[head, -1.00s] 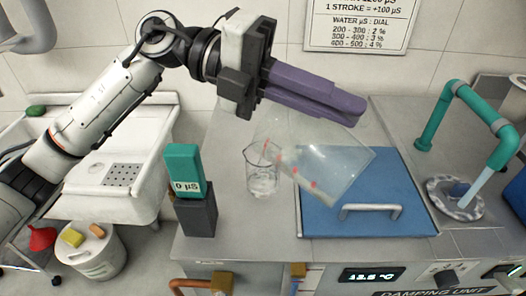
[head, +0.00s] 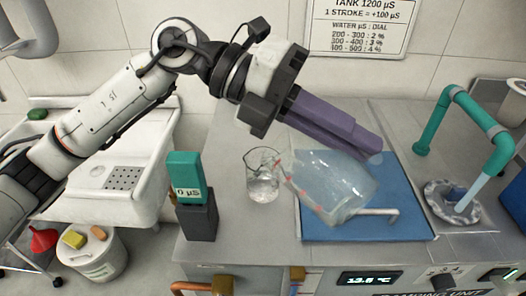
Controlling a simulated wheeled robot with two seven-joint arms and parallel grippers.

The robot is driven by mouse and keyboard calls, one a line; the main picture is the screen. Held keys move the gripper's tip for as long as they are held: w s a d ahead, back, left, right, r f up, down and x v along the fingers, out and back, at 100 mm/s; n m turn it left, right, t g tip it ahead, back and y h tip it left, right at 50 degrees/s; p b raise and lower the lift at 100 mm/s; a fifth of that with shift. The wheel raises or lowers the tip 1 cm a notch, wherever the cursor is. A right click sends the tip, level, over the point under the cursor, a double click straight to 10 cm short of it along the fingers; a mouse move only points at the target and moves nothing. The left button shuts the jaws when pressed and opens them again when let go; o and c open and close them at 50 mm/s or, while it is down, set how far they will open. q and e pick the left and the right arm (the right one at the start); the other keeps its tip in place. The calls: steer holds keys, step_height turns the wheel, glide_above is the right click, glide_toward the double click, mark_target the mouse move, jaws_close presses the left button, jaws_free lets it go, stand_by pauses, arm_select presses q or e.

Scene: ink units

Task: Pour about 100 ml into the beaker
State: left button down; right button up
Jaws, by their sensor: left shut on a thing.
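The clear glass beaker (head: 262,185) stands upright on the grey counter, and its lower part looks clear with some liquid or reflection in it. My left gripper (head: 366,146) has purple fingers and is shut on a clear jug (head: 335,185) with red marks. The jug is tilted to the left, its mouth end close beside the beaker's right side, over the blue lid. I cannot tell whether any liquid is flowing. My right gripper is not in view.
A teal meter (head: 186,178) reading 0 µS stands left of the beaker. The blue lid (head: 405,190) with a metal handle lies to the right. A teal tap pipe (head: 462,105) stands over a drain at far right. A white sink (head: 110,150) is at left.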

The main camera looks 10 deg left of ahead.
arm_select(q)
steer(key=shift+s+d, duration=0.1)
steer(key=shift+d, duration=0.1)
steer(key=shift+f+y, duration=0.15)
steer(key=shift+y, duration=0.15)
steer(key=shift+s+d+t+p, duration=0.15)
steer(key=shift+d+t+p, duration=0.15)
steer(key=shift+p, duration=0.2)
steer(key=shift+s+d+f+m+y+p, duration=0.3)
steer(key=shift+d+y+p, duration=0.1)
steer(key=shift+y, duration=0.3)
steer(key=shift+f, duration=0.25)
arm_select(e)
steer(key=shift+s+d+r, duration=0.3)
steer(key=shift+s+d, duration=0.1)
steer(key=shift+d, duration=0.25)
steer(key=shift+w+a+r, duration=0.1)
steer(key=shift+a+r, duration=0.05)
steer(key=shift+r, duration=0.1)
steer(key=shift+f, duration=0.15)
